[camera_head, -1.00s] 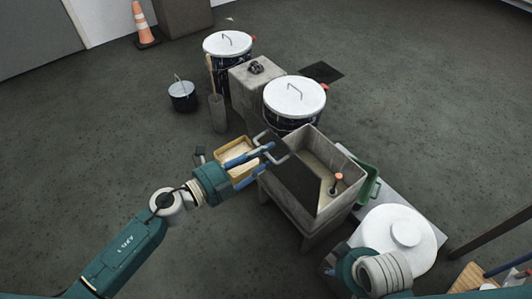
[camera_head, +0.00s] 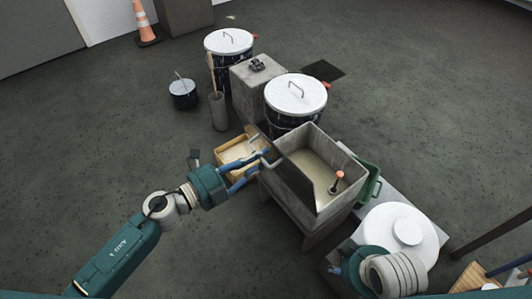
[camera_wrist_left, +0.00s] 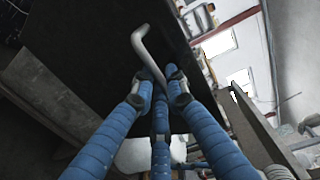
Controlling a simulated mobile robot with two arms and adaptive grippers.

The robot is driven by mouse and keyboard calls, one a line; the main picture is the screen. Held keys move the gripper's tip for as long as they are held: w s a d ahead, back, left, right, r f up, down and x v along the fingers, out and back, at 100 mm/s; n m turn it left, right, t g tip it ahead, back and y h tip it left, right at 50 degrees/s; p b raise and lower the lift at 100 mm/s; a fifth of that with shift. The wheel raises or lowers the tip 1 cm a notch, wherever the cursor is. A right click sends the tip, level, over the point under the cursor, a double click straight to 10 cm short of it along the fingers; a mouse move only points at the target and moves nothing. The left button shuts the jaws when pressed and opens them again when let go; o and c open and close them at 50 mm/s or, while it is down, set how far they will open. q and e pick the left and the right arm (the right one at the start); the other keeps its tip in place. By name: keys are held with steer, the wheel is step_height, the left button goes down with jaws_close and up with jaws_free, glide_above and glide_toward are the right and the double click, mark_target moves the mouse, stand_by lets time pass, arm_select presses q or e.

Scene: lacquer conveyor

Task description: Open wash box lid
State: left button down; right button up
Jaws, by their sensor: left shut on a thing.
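The wash box (camera_head: 335,200) is a grey open-topped box on a stand, right of centre in the head view. Its dark lid (camera_head: 290,182) is raised and tilted along the left side, baring the pale inside. My left gripper (camera_head: 265,158) is shut on the lid's bent metal handle. In the left wrist view, the blue fingers (camera_wrist_left: 160,82) close around the handle (camera_wrist_left: 143,42), with the lid's black face (camera_wrist_left: 85,50) behind. My right gripper (camera_head: 335,270) is at the lower right, mostly hidden by its own wrist; its fingers cannot be made out.
A red-tipped tool (camera_head: 336,182) stands in the box. A yellow tray (camera_head: 231,160) lies behind my left gripper. A white-lidded drum (camera_head: 295,97) stands behind the box. A green tray (camera_head: 371,185) and a round white lid (camera_head: 395,238) are to the right.

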arm_select(q)
steer(key=shift+s+a+f, duration=0.1)
steer(key=shift+a+f, duration=0.05)
steer(key=shift+f, duration=0.1)
steer(key=c, duration=1.9)
jaws_free()
steer(key=shift+a, duration=0.15)
steer(key=shift+s+a, duration=0.1)
steer(key=shift+a, duration=0.05)
steer(key=shift+s, duration=0.1)
steer(key=v, duration=1.2)
